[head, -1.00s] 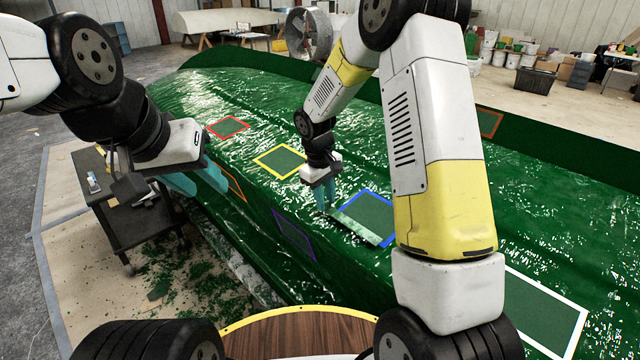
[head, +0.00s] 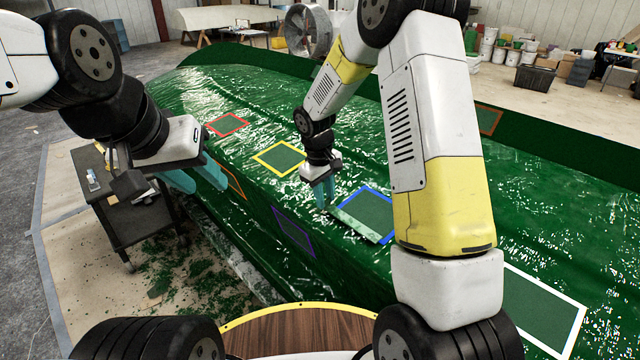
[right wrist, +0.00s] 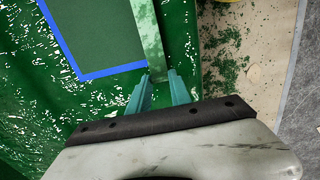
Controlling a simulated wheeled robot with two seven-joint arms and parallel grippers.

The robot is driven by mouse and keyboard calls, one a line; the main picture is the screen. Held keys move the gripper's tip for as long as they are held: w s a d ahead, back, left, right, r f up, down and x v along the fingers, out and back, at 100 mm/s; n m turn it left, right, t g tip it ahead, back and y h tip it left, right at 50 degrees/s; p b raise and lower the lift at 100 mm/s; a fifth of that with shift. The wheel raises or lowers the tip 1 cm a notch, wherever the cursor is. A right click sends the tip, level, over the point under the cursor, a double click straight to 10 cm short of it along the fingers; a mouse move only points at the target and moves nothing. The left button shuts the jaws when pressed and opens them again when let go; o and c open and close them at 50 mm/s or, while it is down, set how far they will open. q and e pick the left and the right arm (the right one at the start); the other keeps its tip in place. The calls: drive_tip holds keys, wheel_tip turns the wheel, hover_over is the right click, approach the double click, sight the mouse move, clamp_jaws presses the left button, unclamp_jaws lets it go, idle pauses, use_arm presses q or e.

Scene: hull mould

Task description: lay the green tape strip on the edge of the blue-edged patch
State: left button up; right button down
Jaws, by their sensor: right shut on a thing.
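The blue-edged patch (head: 367,211) is a dark green square on the glossy green hull, partly behind my right arm in the head view. It also shows in the right wrist view (right wrist: 98,33). My right gripper (head: 326,203) is at the patch's left corner, shut on one end of the pale green tape strip (head: 358,225). The strip lies along the patch's near-left side and covers that blue edge; in the right wrist view (right wrist: 150,38) it runs away from the fingertips (right wrist: 160,80). I cannot tell whether it touches the surface. My left gripper (head: 201,180) is open and empty, left of the hull.
Other framed patches are on the hull: red (head: 227,124), yellow (head: 278,158), orange (head: 235,186), purple (head: 294,231) and white (head: 545,308). A dark cart (head: 135,220) stands left of the hull. Green scraps lie on the floor beside it.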

drive_tip(key=shift+f, duration=0.4)
idle(0.5)
drive_tip(key=c, duration=1.1)
unclamp_jaws()
drive_tip(key=shift+o, duration=0.2)
drive_tip(key=o, duration=0.5)
drive_tip(key=shift+s+a+r, duration=0.1)
drive_tip(key=shift+a+r, duration=0.05)
drive_tip(key=shift+r, duration=1)
drive_tip(key=shift+s+a+r, duration=0.1)
drive_tip(key=shift+r, duration=1.1)
drive_tip(key=shift+s+a+r, duration=0.1)
drive_tip(key=shift+a+r, duration=0.05)
drive_tip(key=shift+r, duration=1)
